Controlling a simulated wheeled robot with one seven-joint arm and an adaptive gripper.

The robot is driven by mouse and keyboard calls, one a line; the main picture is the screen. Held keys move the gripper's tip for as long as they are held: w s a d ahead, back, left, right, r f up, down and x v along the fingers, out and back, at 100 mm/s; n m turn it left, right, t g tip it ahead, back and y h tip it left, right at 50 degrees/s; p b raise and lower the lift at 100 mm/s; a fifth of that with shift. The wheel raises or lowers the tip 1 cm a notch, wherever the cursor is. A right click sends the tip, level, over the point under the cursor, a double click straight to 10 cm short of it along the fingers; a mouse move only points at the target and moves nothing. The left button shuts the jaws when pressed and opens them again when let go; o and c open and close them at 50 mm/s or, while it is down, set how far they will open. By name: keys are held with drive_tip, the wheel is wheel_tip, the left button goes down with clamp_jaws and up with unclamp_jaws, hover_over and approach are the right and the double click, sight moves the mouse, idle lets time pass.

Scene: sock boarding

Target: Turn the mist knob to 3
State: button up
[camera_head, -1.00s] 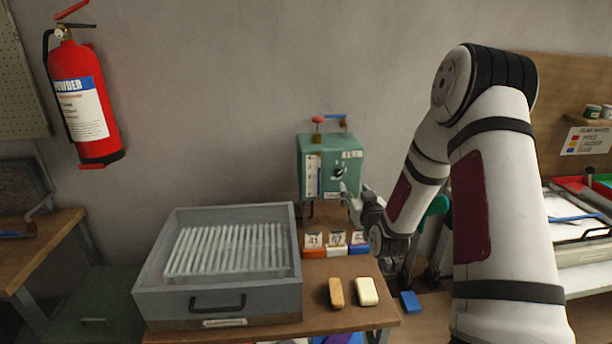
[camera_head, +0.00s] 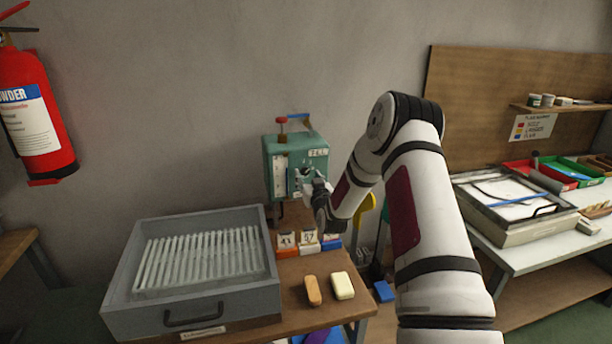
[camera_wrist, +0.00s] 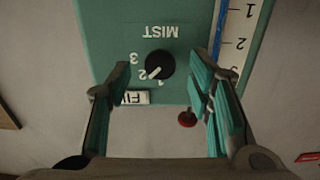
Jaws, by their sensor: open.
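The teal box (camera_head: 309,143) stands at the back of the wooden bench against the wall. In the wrist view its panel (camera_wrist: 110,30) appears upside down, marked MIST. The black mist knob (camera_wrist: 160,64) sits below that word, with 1, 2 and 3 around it. Its white pointer lies between 1 and 2. My gripper (camera_wrist: 152,80) is open, its two fingers apart on either side of the knob and not touching it. In the head view my gripper (camera_head: 305,183) is close in front of the panel and largely hides the knob.
A grey tray (camera_head: 222,313) of white rods fills the bench's left. An orange block (camera_head: 313,291) and a cream block (camera_head: 342,285) lie at the front right, numbered tags (camera_head: 308,238) behind them. A red-knobbed fitting (camera_head: 281,121) tops the box.

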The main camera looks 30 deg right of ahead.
sight(305, 171)
drive_tip(key=shift+x, duration=1.3)
drive_tip(key=shift+c, duration=0.2)
clamp_jaws()
drive_tip(key=shift+m, duration=0.3)
drive_tip(key=m, duration=0.4)
drive_tip(key=shift+m, duration=2.1)
